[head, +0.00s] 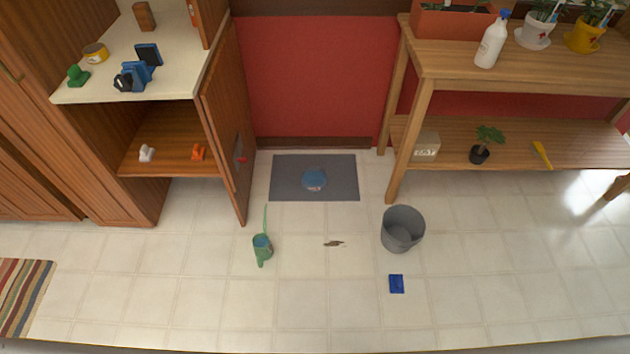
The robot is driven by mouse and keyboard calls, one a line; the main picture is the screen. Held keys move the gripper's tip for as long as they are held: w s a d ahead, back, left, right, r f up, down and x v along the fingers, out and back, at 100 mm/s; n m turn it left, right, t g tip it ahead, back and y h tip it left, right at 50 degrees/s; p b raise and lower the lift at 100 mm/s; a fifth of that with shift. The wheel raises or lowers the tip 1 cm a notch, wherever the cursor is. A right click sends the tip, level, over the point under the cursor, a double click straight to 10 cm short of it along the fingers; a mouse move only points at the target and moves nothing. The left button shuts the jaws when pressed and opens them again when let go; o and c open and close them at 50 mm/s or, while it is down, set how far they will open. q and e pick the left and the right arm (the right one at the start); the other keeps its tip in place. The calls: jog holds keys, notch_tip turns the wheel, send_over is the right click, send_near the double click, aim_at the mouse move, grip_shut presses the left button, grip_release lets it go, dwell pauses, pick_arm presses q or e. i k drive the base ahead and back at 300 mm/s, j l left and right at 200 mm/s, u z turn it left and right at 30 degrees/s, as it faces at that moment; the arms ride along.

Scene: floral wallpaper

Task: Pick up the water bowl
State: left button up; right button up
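A round blue bowl (315,180), which looks like the water bowl, sits on a dark grey mat (284,188) on the floor in front of the red wall panel. It rests upright near the middle of the mat. What is inside it is too small to tell. Neither of my grippers shows in the head view.
A green watering can (262,250), a brown scrap (334,243), a grey bucket (402,230) and a blue item (396,284) lie on the tiled floor in front of the mat. An open cabinet door (228,130) stands left, a wooden plant table (530,65) right.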

aim_at(314, 178)
jog(key=i+u, duration=0.2)
jog(key=u, duration=0.3)
jog(key=i+l+u, duration=0.1)
jog(key=u, duration=0.35)
jog(key=i, duration=0.05)
